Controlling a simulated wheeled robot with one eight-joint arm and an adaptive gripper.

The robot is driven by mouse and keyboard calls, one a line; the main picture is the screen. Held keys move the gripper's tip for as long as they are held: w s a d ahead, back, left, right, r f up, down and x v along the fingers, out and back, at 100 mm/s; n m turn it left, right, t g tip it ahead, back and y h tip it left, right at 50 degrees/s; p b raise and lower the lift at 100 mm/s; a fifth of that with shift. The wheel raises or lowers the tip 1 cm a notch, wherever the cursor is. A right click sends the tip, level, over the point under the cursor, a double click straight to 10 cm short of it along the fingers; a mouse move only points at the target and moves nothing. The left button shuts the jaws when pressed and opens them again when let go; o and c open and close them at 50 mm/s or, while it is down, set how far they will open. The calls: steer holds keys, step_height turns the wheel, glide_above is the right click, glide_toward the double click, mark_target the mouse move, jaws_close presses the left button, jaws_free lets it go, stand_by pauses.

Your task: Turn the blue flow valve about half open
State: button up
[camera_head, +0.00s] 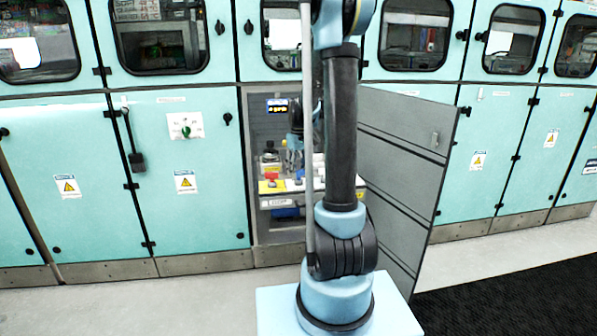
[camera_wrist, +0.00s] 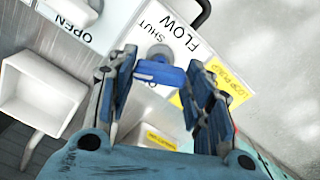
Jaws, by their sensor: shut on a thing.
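The blue flow valve handle (camera_wrist: 158,73) shows in the wrist view, in front of a round grey hub on a white panel (camera_wrist: 182,22) marked FLOW and SHUT. An OPEN label (camera_wrist: 70,38) is to the upper left. My gripper (camera_wrist: 163,72) has its fingers on either side of the blue handle and is shut on it. The handle lies nearly crosswise between the fingers. In the head view my gripper (camera_head: 293,150) is small inside the open cabinet bay, and the valve cannot be made out there.
An open grey door (camera_head: 405,150) stands right of the bay. A shelf with several small items, including a yellow label (camera_head: 271,187), is inside it. In the wrist view, a white square funnel-like part (camera_wrist: 38,92) is at left and a yellow label (camera_wrist: 228,85) at right.

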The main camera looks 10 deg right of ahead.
mark_target(300, 170)
steer(key=shift+d+n, duration=0.1)
steer(key=shift+n, duration=1.1)
steer(key=o, duration=1)
steer(key=shift+d, duration=0.1)
steer(key=shift+o, duration=0.2)
steer(key=shift+r, duration=0.1)
steer(key=shift+r, duration=0.3)
step_height(300, 170, up, 11)
